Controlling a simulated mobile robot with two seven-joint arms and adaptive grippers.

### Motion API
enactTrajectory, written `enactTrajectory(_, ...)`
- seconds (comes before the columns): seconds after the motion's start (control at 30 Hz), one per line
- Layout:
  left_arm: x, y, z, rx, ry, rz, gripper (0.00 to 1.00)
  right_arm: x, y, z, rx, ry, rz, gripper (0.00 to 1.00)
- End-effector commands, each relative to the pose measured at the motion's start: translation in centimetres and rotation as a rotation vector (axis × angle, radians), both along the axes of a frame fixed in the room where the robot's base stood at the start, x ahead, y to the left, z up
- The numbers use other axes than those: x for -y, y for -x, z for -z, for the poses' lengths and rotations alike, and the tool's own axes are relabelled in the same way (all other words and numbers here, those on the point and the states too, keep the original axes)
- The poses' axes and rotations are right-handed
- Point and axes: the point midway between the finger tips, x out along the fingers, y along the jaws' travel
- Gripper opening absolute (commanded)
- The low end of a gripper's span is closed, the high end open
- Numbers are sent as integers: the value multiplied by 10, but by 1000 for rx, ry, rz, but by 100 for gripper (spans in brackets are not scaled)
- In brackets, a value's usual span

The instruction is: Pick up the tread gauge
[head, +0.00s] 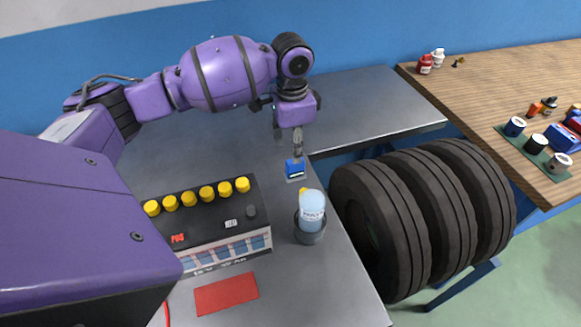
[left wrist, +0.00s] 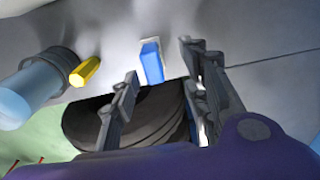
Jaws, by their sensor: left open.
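The tread gauge appears to be the small blue block with a pale edge (head: 295,168), lying on the grey metal bench near its right edge. It also shows in the left wrist view (left wrist: 152,62), near the tips of my fingers. My left gripper (head: 298,150) points down just above and behind the gauge in the head view. It is open, with its two fingers apart and nothing held between them. Whether a fingertip touches the gauge cannot be told. My right gripper is in neither view.
A pale blue bottle (head: 312,207) stands in a dark round holder (head: 309,232), beside a yellow piece (left wrist: 85,72). A black battery (head: 215,215) with yellow caps and a red pad (head: 226,294) lie left. Tyres (head: 385,235) stand right of the bench (head: 347,285).

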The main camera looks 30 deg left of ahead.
Motion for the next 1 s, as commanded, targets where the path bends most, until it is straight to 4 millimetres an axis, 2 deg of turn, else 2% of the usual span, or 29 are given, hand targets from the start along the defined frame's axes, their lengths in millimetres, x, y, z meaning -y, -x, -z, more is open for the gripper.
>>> enactTrajectory(0.03, -2, 4, 0, -18, 0, -7, 42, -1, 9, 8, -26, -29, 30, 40)
enactTrajectory(0.13, -2, 9, 5, -38, 4, -15, 42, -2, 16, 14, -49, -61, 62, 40)
enactTrajectory(0.47, 4, 7, 35, -38, 5, -14, 42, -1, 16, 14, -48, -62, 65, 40)
enactTrajectory(0.6, 12, 4, 55, -38, 5, -13, 42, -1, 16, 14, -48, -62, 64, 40)
enactTrajectory(0.73, 12, 3, 73, -36, 4, -14, 42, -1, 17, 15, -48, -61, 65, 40)
enactTrajectory(0.97, 11, 3, 76, -33, 4, -13, 42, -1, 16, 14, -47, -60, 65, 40)
enactTrajectory(1.0, 11, 3, 76, -33, 4, -13, 40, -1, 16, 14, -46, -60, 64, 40)
